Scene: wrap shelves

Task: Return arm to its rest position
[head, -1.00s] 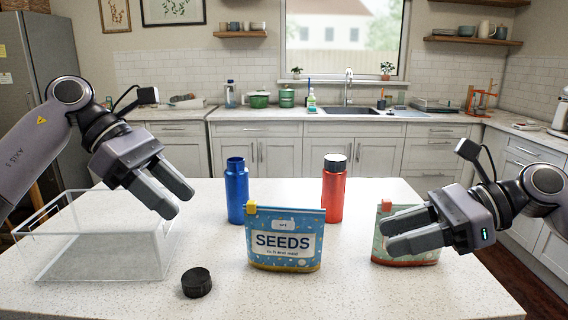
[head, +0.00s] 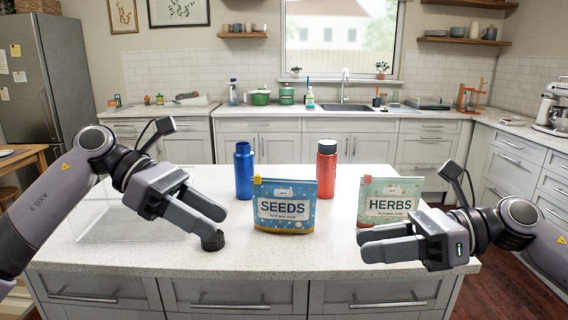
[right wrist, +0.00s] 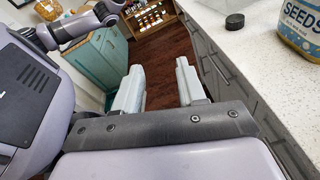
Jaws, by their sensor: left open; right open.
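My left gripper (head: 200,217) is open and empty at the left in the head view, in front of the clear box and beside the black cap. My right gripper (head: 362,240) is open and empty at the right, in front of the herbs bag. In the right wrist view its fingers (right wrist: 158,88) are apart with only floor between them, out past the counter's edge. The seeds bag (head: 284,222) stands upright mid-counter. The herbs bag (head: 390,190) stands upright right of it, its lower part hidden by my right gripper.
A clear box (head: 110,235) sits at the left of the white counter (head: 300,250). A blue bottle (head: 244,172) without a cap and a red bottle (head: 326,170) with a black cap stand behind the bags. A loose black cap (head: 213,240) lies near my left gripper.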

